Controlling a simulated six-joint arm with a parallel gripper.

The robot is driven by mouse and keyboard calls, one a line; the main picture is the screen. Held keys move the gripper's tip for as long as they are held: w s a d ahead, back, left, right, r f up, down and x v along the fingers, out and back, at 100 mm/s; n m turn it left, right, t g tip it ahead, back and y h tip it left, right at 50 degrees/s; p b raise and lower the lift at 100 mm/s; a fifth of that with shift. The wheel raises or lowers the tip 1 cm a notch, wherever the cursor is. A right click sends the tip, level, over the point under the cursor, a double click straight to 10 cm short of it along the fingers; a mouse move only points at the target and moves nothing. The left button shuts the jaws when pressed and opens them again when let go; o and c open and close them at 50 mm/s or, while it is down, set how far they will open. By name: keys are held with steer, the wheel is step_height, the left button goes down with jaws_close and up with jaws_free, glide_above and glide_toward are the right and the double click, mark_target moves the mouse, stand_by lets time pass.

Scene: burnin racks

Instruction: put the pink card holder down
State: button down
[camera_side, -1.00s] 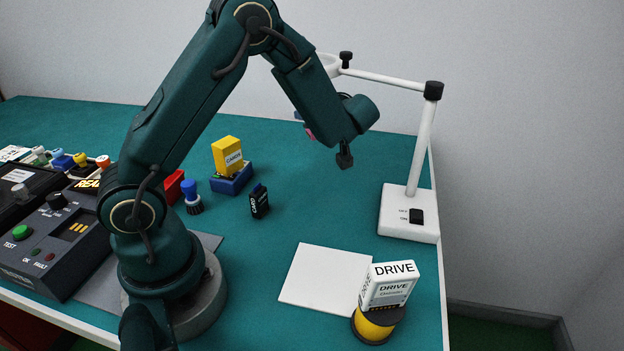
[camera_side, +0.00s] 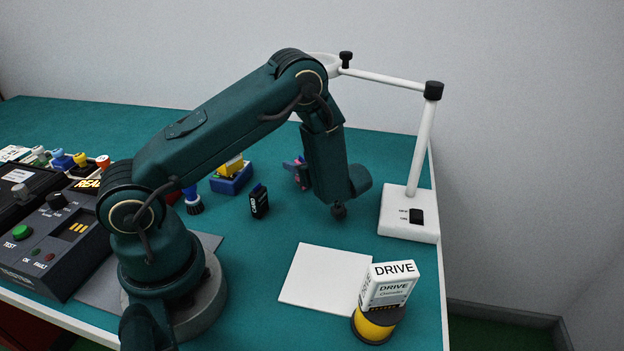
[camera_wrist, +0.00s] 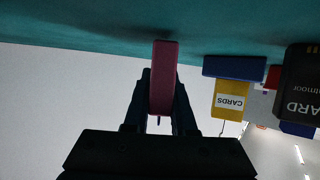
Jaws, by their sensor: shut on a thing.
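The pink card holder (camera_wrist: 164,72) is clamped between the dark fingers of my gripper (camera_wrist: 162,88) in the wrist view, narrow side toward the camera. Its far end is close to the green table surface; I cannot tell whether it touches. In the side view, a small part of the pink holder (camera_side: 304,178) shows just left of my forearm, low over the back middle of the table. My gripper is mostly hidden behind the forearm there.
A yellow card box in a blue holder (camera_side: 231,184) and a black card (camera_side: 259,203) stand to the left. A white lamp base (camera_side: 395,222) stands to the right. A white pad (camera_side: 318,279) and a DRIVE box (camera_side: 387,287) are in front.

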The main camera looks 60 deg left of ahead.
steer(key=shift+f, duration=0.3)
steer(key=c, duration=0.7)
jaws_free()
steer(key=shift+c, duration=0.2)
steer(key=shift+r, duration=0.1)
steer(key=shift+d+r, duration=0.15)
steer(key=shift+d, duration=0.15)
steer(key=v, duration=1.1)
steer(key=shift+d, duration=0.2)
steer(key=shift+r, duration=0.1)
